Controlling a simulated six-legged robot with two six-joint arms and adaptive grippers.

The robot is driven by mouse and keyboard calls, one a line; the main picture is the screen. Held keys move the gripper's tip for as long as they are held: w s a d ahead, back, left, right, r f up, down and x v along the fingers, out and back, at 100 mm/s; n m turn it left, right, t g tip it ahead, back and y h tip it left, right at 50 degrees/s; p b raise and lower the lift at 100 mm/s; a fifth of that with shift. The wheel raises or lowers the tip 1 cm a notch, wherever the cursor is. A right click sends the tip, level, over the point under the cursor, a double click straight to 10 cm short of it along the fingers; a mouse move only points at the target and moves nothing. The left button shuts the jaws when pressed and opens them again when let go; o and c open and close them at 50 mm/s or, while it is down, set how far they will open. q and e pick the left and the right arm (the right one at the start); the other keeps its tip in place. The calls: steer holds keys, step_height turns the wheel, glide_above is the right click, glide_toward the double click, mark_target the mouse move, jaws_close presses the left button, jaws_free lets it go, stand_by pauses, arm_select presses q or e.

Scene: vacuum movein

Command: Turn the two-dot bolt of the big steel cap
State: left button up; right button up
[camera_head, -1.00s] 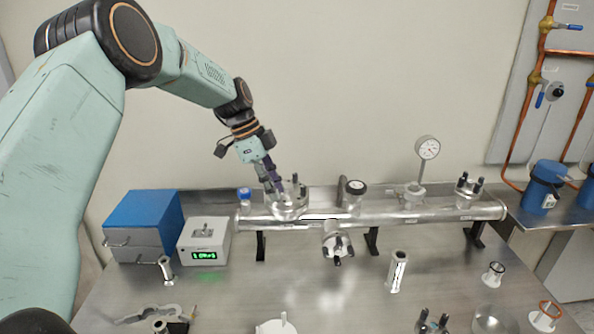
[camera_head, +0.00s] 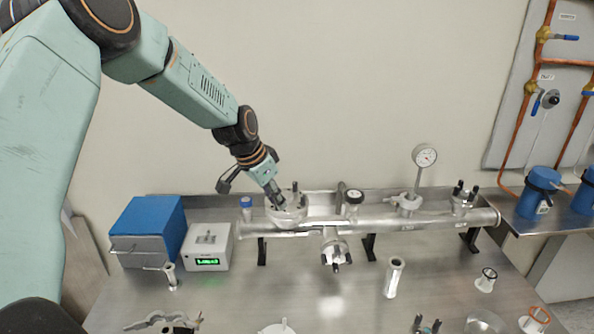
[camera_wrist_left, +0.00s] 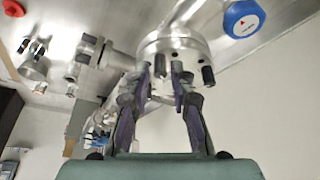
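The big steel cap (camera_head: 292,216) sits at the left end of the horizontal steel pipe. Several dark bolts stand from its rim; it also shows in the left wrist view (camera_wrist_left: 172,44). Their dot marks are too small to read. My left gripper (camera_head: 277,203) comes down from the upper left onto the cap's left side. In the left wrist view its two fingers (camera_wrist_left: 162,82) are apart, with their tips at the cap's rim. A dark bolt (camera_wrist_left: 160,66) shows between the tips; I cannot tell whether they touch it. My right gripper is not in view.
The steel pipe (camera_head: 400,219) runs right, with a gauge (camera_head: 424,157) standing on it. A blue-capped piece (camera_head: 246,204) stands close left of the cap. A display box (camera_head: 207,247) and blue box (camera_head: 147,232) stand further left. Loose fittings lie on the front table.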

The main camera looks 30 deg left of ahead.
arm_select(q)
steer(key=shift+d+r+n+y+p, duration=0.15)
steer(key=shift+n+y+p, duration=0.45)
steer(key=shift+n+p, duration=1.45)
steer(key=shift+p, duration=1.1)
steer(key=shift+n+y, duration=0.3)
steer(key=shift+n, duration=0.15)
steer(key=shift+n+t, duration=0.3)
steer(key=shift+f+n+y, duration=0.2)
steer(key=shift+n+y, duration=0.2)
steer(key=shift+n, duration=0.1)
